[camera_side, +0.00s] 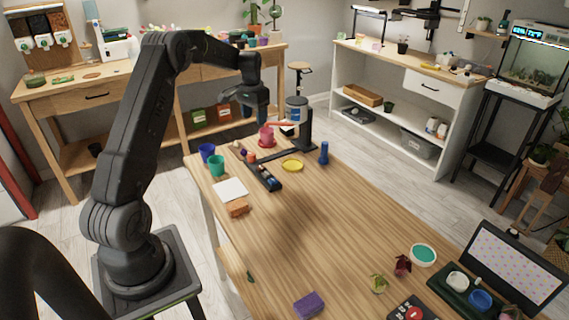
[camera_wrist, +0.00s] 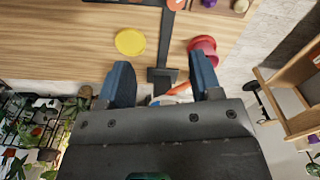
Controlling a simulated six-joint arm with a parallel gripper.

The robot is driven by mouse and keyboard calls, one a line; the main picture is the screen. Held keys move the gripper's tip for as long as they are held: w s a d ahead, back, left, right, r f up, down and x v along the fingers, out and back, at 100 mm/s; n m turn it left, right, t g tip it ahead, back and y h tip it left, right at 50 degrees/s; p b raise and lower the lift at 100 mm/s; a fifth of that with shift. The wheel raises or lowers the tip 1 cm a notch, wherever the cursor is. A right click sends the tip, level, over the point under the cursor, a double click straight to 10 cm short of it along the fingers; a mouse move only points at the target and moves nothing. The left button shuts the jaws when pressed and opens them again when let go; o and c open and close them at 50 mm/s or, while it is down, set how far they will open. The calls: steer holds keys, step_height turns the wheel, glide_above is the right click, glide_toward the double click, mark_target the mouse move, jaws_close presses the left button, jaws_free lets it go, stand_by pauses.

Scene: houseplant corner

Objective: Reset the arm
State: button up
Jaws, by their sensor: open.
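My gripper (camera_side: 256,116) hangs at the far end of the wooden table (camera_side: 320,225), with its fingers pointing down. It is above and a little left of a red pot (camera_side: 266,136) on a red saucer. In the wrist view my gripper (camera_wrist: 161,82) has its two blue fingers apart, with nothing held between them. The red pot (camera_wrist: 202,46) appears beyond the right finger, and a yellow saucer (camera_wrist: 130,42) beyond the left one. My arm reaches up and over from its base at the left.
A black post stand (camera_side: 306,128) rises close to the right of my gripper. A black tray (camera_side: 268,184), a blue cup (camera_side: 207,152), a teal cup (camera_side: 216,166) and a blue bottle (camera_side: 323,153) stand nearby. The table's middle is clear. A screen (camera_side: 510,262) stands at the near right.

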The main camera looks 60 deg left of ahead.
steer(key=s+d+r+m+t, duration=0.1)
steer(key=s+d+r, duration=0.1)
steer(key=d+r, duration=0.45)
steer(key=s+d+r+t, duration=0.1)
steer(key=s+d+r, duration=0.15)
steer(key=d, duration=0.75)
steer(key=s+d+r+m+t, duration=0.1)
steer(key=d+r, duration=0.5)
steer(key=d, duration=0.2)
steer(key=s+d+f+m+t, duration=0.1)
steer(key=s+d+f+t, duration=0.1)
steer(key=s+d, duration=1.2)
steer(key=s, duration=0.3)
steer(key=shift+s, duration=0.2)
